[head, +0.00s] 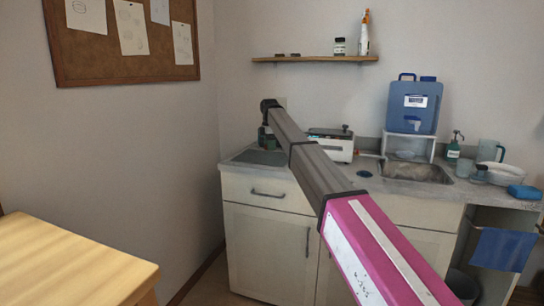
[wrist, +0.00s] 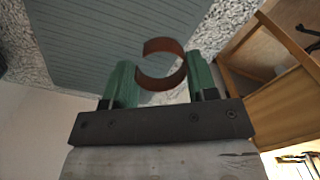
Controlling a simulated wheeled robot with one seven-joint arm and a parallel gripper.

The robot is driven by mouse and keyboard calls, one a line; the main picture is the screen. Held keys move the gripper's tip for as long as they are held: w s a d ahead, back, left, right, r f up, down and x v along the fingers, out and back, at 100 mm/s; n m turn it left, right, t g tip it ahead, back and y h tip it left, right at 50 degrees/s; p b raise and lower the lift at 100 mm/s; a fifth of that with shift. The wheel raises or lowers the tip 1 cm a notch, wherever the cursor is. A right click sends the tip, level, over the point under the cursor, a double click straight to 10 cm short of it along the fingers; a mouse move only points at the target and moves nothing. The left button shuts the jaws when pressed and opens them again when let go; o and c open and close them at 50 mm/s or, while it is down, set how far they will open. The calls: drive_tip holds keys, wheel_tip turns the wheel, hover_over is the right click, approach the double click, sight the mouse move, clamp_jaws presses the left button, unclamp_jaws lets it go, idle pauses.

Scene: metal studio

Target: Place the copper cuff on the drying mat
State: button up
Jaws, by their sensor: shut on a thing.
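The copper cuff (wrist: 160,83) is an open copper-brown band. In the wrist view it sits between the green fingers of my gripper (wrist: 162,76), which is shut on it. The drying mat (wrist: 90,40) is grey-green and ribbed, and lies on the speckled counter beyond the cuff. In the head view my gripper (head: 266,136) is over the left end of the counter, above the dark mat (head: 258,157). The cuff cannot be made out there. The gap between cuff and mat is hard to judge.
A white appliance (head: 334,146) stands right of the mat. Further right are a sink (head: 418,172), a blue water container (head: 412,107) on a stand, and a soap bottle (head: 454,150). A wall shelf (head: 315,59) hangs above. A wooden table (head: 70,265) is at the front left.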

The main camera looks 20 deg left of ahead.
sight(272, 160)
drive_tip(key=w+f, duration=0.2)
drive_tip(key=w, duration=0.1)
drive_tip(key=shift+w+d, duration=0.15)
drive_tip(key=shift+f, duration=2)
drive_tip(key=o, duration=0.9)
drive_tip(key=shift+f, duration=0.1)
wheel_tip(272, 160, up, 12)
